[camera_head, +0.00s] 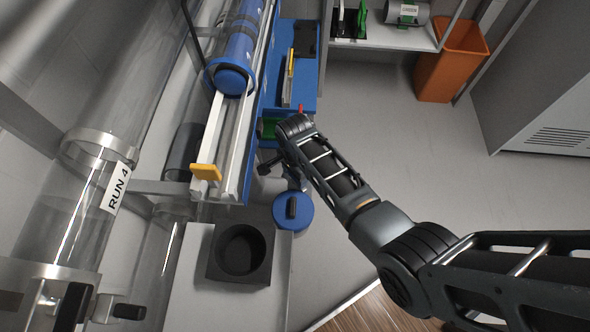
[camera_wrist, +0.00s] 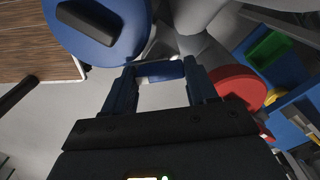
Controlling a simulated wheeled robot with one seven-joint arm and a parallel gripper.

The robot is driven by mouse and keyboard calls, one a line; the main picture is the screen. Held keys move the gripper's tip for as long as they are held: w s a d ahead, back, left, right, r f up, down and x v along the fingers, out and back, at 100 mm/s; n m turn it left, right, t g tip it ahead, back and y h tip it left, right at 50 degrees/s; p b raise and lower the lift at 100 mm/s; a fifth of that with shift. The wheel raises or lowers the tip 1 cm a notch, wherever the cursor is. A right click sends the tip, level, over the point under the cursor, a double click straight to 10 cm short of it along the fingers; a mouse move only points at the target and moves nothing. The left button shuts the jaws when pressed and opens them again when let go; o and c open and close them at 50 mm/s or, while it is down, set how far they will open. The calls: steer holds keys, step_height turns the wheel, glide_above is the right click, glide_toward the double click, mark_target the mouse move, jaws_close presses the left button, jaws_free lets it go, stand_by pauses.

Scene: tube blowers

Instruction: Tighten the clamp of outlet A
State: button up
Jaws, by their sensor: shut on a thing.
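My gripper (camera_wrist: 160,82) is shut on a small blue bar (camera_wrist: 162,69), which lies across between the two fingertips in the wrist view. I cannot tell whether this bar is the lever of a clamp. A large blue disc (camera_wrist: 120,36) with a black handle is just beyond the fingers at upper left. It shows in the head view as the round blue cap (camera_head: 292,212) below my wrist. A grey pipe (camera_wrist: 203,45) runs behind the fingertips, and a red disc (camera_wrist: 236,84) is to the right. No outlet letter is readable. My arm hides the fingers in the head view.
A blue bench (camera_head: 302,75) with tools stands beyond my wrist. A black block with a round hole (camera_head: 222,262) sits on a white surface at lower left. Clear tubes, one labelled RUN 4 (camera_head: 118,187), fill the left. An orange bin (camera_head: 450,62) stands at the back; grey floor is free.

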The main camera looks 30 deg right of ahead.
steer(key=m+p, duration=0.1)
steer(key=m, duration=0.3)
steer(key=shift+r+m+p, duration=0.1)
steer(key=shift+m+p, duration=0.2)
steer(key=m+p, duration=0.1)
steer(key=m, duration=0.3)
stand_by(0.5)
steer(key=o, duration=1.1)
steer(key=shift+c, duration=0.2)
